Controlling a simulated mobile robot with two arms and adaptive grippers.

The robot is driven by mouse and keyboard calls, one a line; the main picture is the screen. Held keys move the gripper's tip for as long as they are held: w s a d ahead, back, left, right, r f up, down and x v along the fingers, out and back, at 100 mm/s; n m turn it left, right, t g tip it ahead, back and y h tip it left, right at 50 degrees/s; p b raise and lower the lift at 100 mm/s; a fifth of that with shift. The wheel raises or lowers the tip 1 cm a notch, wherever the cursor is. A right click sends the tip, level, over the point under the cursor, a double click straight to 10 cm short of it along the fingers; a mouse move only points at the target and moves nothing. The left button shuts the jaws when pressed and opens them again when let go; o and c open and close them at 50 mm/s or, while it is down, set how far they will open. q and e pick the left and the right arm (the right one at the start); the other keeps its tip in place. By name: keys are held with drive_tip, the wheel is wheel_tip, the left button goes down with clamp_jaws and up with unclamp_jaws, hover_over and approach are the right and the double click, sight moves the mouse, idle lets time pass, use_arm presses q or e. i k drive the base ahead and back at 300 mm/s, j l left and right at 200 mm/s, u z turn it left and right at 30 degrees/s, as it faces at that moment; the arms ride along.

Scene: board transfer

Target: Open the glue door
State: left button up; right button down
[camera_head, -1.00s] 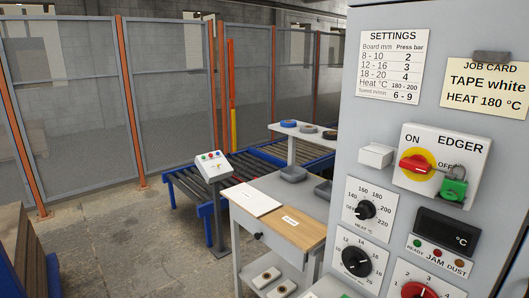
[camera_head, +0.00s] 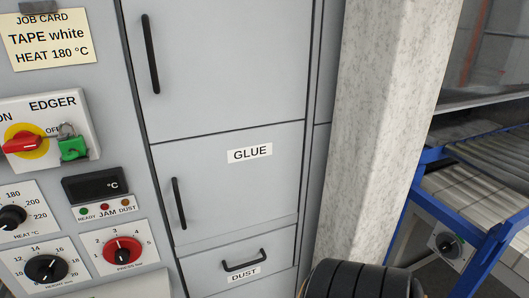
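The glue door (camera_head: 240,195) is a grey panel on the front of the machine cabinet, with a white GLUE label (camera_head: 249,153) near its upper right. It looks shut, flush with the panels around it. Its black upright bar handle (camera_head: 179,203) is near the left edge of the door. Neither of my grippers is in view, and nothing touches the handle.
Above is a taller door with its own black handle (camera_head: 151,54); below is the DUST drawer (camera_head: 239,265). The control panel with a locked EDGER switch (camera_head: 48,140) is left. A pale pillar (camera_head: 378,120) stands right. A black ribbed object (camera_head: 360,281) shows at bottom.

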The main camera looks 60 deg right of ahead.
sight(213, 184)
drive_tip(key=z, duration=1.75)
drive_tip(key=i+j+z, duration=0.1)
drive_tip(key=i, duration=0.05)
